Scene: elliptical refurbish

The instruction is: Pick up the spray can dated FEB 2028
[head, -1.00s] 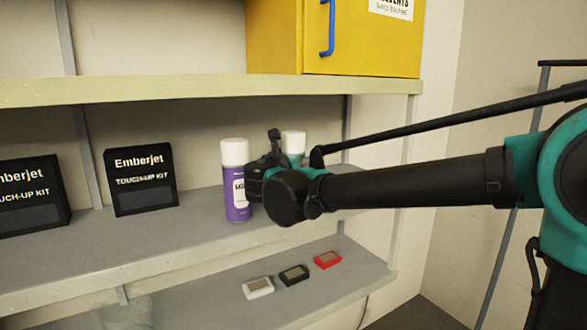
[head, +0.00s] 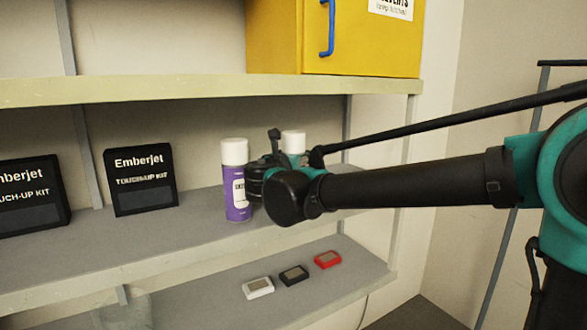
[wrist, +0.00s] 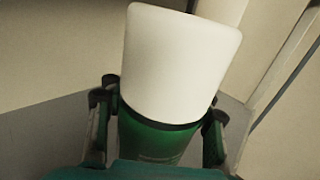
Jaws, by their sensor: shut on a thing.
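A green spray can with a large white cap (wrist: 178,65) stands between the two fingers of my gripper (wrist: 164,105) in the wrist view, and the gripper is shut on it. A purple spray can (head: 237,190) with a white cap and a pale label stands on the middle shelf, just left of my gripper (head: 262,170) in the head view. Another white cap (head: 294,141) shows behind my gripper; its can is mostly hidden, and I cannot tell whether it is the held one. No date is readable on any can.
The grey middle shelf (head: 100,245) also bears two black Emberjet boxes (head: 141,180) at the left. White, black and red small devices (head: 293,275) lie on the lower shelf. A yellow cabinet (head: 370,45) stands on the upper shelf. A pale cylinder (wrist: 220,10) rises behind the green can.

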